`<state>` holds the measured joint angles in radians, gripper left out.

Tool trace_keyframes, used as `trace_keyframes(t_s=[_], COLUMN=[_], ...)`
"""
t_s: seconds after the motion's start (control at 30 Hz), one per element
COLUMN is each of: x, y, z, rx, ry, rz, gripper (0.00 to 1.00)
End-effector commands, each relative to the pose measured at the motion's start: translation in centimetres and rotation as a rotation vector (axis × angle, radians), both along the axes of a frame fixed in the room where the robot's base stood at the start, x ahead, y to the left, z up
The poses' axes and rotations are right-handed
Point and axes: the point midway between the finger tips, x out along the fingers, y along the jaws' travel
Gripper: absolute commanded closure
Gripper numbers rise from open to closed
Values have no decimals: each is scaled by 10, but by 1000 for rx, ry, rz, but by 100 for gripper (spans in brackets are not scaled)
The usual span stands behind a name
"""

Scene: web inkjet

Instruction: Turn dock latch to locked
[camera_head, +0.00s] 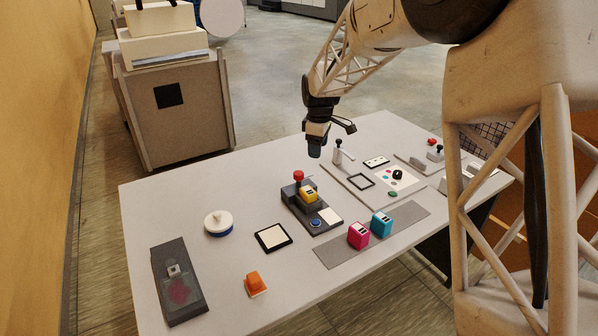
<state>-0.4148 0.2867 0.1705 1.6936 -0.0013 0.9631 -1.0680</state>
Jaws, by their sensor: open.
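A dark grey dock (295,208) stands near the middle of the table, with a yellow cartridge (308,195) seated in it. A red-topped knob (298,176) stands up at its back end; it may be the latch, but I cannot tell its locked or unlocked position. A blue button (316,222) and a white patch are on its front end. My gripper (330,140) hangs above the table's back part, to the upper right of the dock. It is open and empty, touching nothing.
A magenta cartridge (358,235) and a cyan cartridge (381,223) stand on a grey mat (340,254). A white lever (338,152) rises from a board below my gripper. A dark panel (190,300), a round white-and-blue piece (219,223) and an orange block (255,282) lie left.

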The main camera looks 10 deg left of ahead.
Motion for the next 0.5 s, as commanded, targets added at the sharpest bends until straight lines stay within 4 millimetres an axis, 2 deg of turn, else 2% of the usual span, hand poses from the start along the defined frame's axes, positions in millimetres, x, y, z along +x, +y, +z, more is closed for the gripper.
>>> trace_keyframes(t_s=[0.03,0.2,0.33,0.5], x=[6,24,31,35], y=[13,46,62,71], z=[-11,-36,-49,-56], rx=[-3,-9,-11,-13], ry=[6,17,22,25], rz=[33,126,172,199], gripper=[35,35,35,35])
